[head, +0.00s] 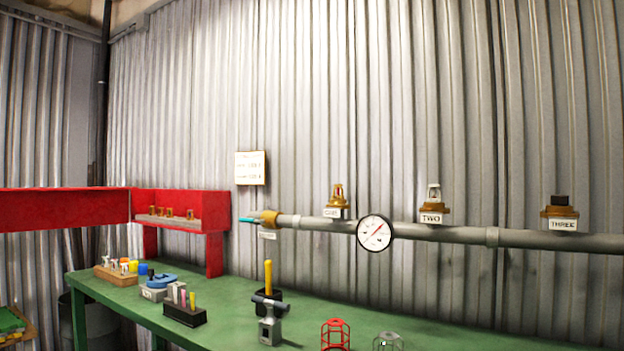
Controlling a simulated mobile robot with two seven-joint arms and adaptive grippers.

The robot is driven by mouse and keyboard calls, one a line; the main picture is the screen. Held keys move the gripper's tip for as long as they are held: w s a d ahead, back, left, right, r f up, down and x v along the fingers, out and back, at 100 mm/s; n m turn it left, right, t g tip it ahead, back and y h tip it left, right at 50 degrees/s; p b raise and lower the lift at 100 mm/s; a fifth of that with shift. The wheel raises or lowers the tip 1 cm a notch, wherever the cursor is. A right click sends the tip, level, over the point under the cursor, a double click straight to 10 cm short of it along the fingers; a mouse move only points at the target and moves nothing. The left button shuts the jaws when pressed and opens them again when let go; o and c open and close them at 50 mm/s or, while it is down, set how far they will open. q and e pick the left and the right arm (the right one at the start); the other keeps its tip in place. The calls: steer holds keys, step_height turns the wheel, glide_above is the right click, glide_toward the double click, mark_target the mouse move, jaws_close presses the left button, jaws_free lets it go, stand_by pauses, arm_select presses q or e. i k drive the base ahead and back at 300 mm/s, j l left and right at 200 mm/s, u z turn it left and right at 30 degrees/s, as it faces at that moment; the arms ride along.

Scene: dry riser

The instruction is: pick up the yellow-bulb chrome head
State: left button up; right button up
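A wooden block (117,276) at the left end of the green bench holds several small heads, some of them silvery. A small yellow spot shows among them, but it is too small to tell which head has a yellow bulb. On the pipe, a brass-coloured head with a red bulb (338,193) stands at the left outlet. A silvery head (433,193) stands at the outlet labelled TWO; its bulb colour is unclear. Neither of my grippers is in view.
The green bench (230,304) runs along the corrugated wall. A black block (185,315), a yellow-handled tool (268,275), a grey stand (270,331) and a red cage (335,335) stand on it. A red shelf (180,205) and a pressure gauge (375,233) are above.

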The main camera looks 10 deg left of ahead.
mark_target(124, 272)
steer(key=u, duration=0.75)
steer(key=i+j, duration=0.25)
steer(key=j, duration=0.2)
steer(key=i+j, duration=0.25)
steer(key=j, duration=0.2)
steer(key=i+j+u, duration=0.1)
steer(key=i+j, duration=0.15)
steer(key=j, duration=0.2)
